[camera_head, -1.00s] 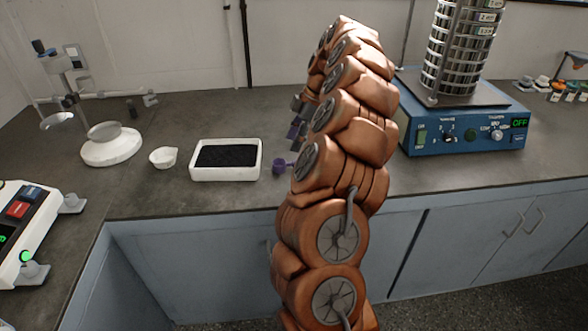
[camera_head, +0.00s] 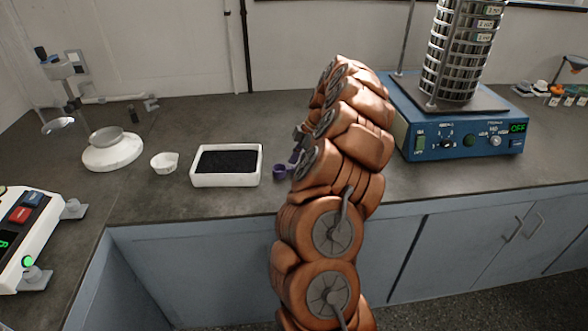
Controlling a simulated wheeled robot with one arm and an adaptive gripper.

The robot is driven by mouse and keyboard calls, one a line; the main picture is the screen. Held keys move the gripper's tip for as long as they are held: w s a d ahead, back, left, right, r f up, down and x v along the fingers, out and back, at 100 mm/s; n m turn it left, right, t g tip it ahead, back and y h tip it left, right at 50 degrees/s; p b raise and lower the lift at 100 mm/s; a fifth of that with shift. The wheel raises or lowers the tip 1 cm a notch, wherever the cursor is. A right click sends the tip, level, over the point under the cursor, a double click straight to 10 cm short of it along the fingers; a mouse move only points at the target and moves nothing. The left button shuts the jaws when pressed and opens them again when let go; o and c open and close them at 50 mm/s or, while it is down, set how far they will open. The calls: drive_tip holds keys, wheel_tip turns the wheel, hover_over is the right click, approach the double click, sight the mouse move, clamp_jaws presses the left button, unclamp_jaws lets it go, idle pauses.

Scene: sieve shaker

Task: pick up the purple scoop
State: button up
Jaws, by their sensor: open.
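The purple scoop (camera_head: 280,173) lies on the dark bench, just right of the white tray. Its right end is hidden behind my arm. My gripper (camera_head: 297,146) shows only in part at the left edge of my orange arm, just above and behind the scoop. I cannot see both fingertips or whether they touch the scoop. A small purplish patch shows beside the gripper; I cannot tell whether it belongs to the scoop. The gripper is open and the scoop still rests on the bench.
A white tray of dark granules (camera_head: 196,180) and a small white cup (camera_head: 164,162) stand left of the scoop. A white balance (camera_head: 112,155) is farther left. The blue sieve shaker (camera_head: 460,150) with its sieve stack stands right of my arm. Bench between tray and shaker is partly hidden.

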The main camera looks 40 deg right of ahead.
drive_tip(key=shift+a+f, duration=0.15)
drive_tip(key=shift+f, duration=0.25)
drive_tip(key=shift+c, duration=0.4)
clamp_jaws()
